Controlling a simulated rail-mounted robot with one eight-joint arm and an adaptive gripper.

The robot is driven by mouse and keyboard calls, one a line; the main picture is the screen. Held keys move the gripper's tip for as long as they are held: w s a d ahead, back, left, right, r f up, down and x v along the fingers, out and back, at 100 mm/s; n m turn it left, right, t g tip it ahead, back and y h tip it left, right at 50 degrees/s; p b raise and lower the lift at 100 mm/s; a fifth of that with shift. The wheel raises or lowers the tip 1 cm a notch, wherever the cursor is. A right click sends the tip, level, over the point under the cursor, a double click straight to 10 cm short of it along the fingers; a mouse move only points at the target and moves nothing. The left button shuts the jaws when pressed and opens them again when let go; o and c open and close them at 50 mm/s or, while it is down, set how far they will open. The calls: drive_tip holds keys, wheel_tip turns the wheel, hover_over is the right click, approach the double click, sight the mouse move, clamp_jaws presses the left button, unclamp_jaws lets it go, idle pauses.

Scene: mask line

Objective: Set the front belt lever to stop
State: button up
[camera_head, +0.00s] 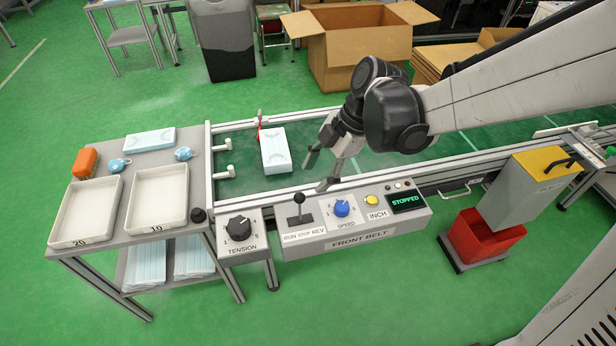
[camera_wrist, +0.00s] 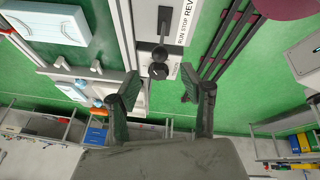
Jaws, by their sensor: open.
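The front belt lever (camera_head: 299,202) is a black ball-topped stick on the grey FRONT BELT panel (camera_head: 283,248). It stands about upright near the middle of its dark plate, above the label RUN STOP REV. The panel's display (camera_head: 405,200) reads STOPPED in green. My gripper (camera_head: 316,173) is open and empty, above the belt's near edge, a little up and right of the lever and apart from it. In the wrist view, the lever (camera_wrist: 162,50) shows ahead of the open fingers (camera_wrist: 160,88), roughly between them, not touching.
Beside the lever are the blue SPEED knob (camera_head: 341,208), yellow INCH button (camera_head: 371,200) and black TENSION knob (camera_head: 238,227). A mask pack (camera_head: 275,152) lies on the belt. A side table with trays (camera_head: 85,212) stands left; a red bin (camera_head: 478,238) stands right.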

drive_tip(key=shift+v, duration=1.5)
drive_tip(key=s+d+r+m+t+h+p, duration=0.2)
drive_tip(key=s+d+r+m+t+p, duration=0.2)
drive_tip(key=m, duration=0.7)
drive_tip(key=s+d+r+m+t+h+p, duration=0.3)
drive_tip(key=s+d+r+m, duration=0.5)
drive_tip(key=d+r+m, duration=0.3)
drive_tip(key=shift+d+r+m+t+p, duration=0.4)
drive_tip(key=shift+d+m+p, duration=0.25)
drive_tip(key=shift+d+m, duration=0.15)
drive_tip(key=shift+s, duration=0.1)
